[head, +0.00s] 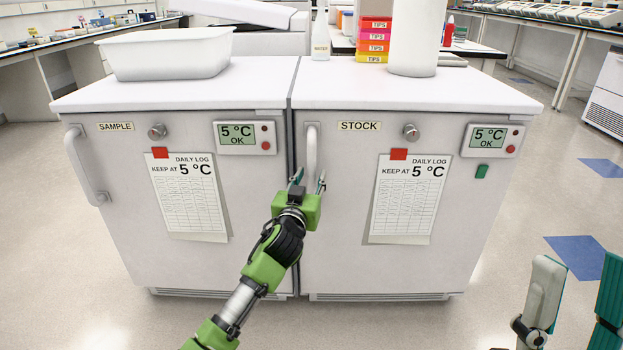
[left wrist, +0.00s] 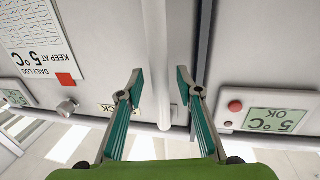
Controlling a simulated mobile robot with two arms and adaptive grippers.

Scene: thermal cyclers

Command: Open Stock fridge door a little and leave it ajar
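The Stock fridge (head: 335,220) is the right one of two white fridges, and its door looks closed. Its upright white handle (head: 311,150) is on the door's left edge, beside the STOCK label (head: 359,126). My left gripper (head: 309,179) is open at the handle's lower part. In the left wrist view, which is upside down, the handle (left wrist: 157,50) runs between the two open teal fingers (left wrist: 160,85), with gaps on both sides. Contact with the handle does not show. My right gripper (head: 580,262) is at the lower right, fingers wide apart and empty.
The Sample fridge (head: 125,220) stands close on the left, its door closed, with a white tub (head: 168,52) on top. Tip boxes (head: 374,40), a wash bottle (head: 321,32) and a white cylinder (head: 416,38) stand on the Stock fridge. The floor in front is clear.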

